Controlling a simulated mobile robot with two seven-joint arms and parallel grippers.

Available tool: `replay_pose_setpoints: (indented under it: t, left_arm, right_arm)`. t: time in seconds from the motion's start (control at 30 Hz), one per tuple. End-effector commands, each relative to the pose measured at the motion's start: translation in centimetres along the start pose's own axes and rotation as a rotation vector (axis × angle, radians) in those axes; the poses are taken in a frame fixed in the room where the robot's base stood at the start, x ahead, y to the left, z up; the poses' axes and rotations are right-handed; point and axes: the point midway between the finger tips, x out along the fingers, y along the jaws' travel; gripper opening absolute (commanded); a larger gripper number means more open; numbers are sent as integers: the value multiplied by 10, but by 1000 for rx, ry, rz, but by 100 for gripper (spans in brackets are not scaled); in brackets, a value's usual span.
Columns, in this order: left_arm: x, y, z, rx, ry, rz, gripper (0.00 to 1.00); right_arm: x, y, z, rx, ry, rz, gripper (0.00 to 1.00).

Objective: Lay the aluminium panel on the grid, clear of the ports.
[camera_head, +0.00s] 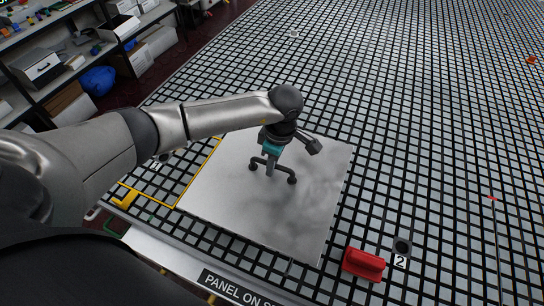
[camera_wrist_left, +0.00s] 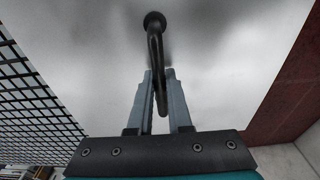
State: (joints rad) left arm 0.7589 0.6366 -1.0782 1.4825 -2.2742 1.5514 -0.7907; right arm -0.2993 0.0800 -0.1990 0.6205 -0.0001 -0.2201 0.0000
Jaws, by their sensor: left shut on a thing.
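The aluminium panel (camera_head: 240,210), a large grey square sheet, lies roughly level over the front part of the grid table (camera_head: 430,130). I cannot tell whether it touches the grid. A black handle (camera_head: 291,176) stands on the panel's upper face. My left gripper (camera_head: 272,163) is above the panel and shut on this handle. In the left wrist view the black handle (camera_wrist_left: 154,40) runs between the two grey fingers of the left gripper (camera_wrist_left: 158,85), with the panel (camera_wrist_left: 230,60) behind it. A dark round port (camera_head: 402,246) marked 2 shows uncovered, right of the panel. My right gripper is out of view.
A red block (camera_head: 363,264) stands on the grid close to the panel's front right corner. A yellow outline (camera_head: 198,171) and yellow bracket (camera_head: 126,199) lie at the panel's left. Shelves (camera_head: 60,75) stand at the far left. Grid behind and right is mostly clear.

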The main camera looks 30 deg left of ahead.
Motion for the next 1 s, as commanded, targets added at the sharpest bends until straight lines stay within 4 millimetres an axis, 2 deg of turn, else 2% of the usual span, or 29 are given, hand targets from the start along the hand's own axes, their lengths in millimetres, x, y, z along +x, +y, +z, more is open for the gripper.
replay_pose_setpoints:
  t: [0.53, 0.77, 1.0]
  left_arm:
    - [-1, 2, 0, 0, -1, 7, 0]
    - [14, 2, 2, -1, -2, 5, 0]
    - [38, 1, 5, 0, -1, 4, 0]
  right_arm:
    - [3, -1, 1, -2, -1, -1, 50]
    - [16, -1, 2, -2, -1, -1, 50]
    - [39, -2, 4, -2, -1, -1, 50]
